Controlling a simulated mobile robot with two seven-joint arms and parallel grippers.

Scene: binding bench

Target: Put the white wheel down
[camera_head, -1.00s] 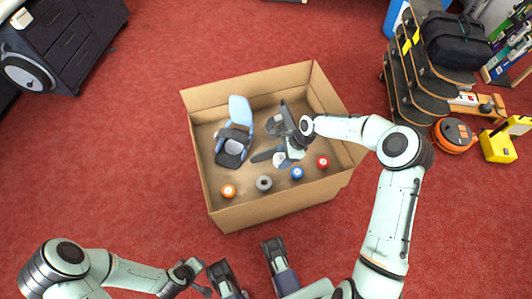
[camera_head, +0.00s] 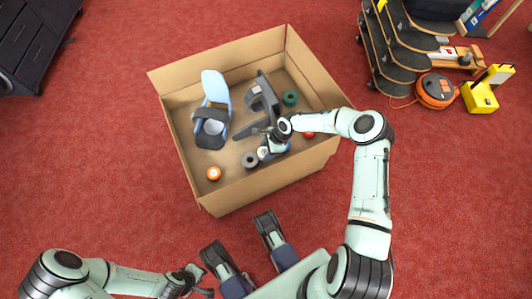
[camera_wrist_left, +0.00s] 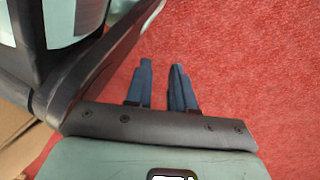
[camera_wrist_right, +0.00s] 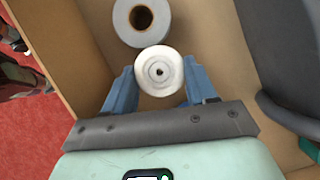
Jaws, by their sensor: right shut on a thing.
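The white wheel (camera_wrist_right: 159,72) sits between the two blue fingers of my right gripper (camera_wrist_right: 157,86), which is shut on it. In the head view my right gripper (camera_head: 265,151) is down inside the cardboard box (camera_head: 180,145), near its front side, and the wheel is hard to make out there. A grey wheel (camera_wrist_right: 143,18) lies just beyond the white one in the right wrist view; in the head view this grey wheel (camera_head: 250,160) is left of the gripper. My left gripper (camera_wrist_left: 162,72) is empty, with a narrow gap between its fingers, over the red carpet outside the box.
The box also holds an orange wheel (camera_head: 214,174), a red wheel (camera_head: 308,135), a green wheel (camera_head: 290,98), a blue and dark chair-like piece (camera_head: 213,110) and a dark grey part (camera_head: 262,97). Skateboards (camera_head: 390,60) and an orange reel (camera_head: 435,90) stand right of the box.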

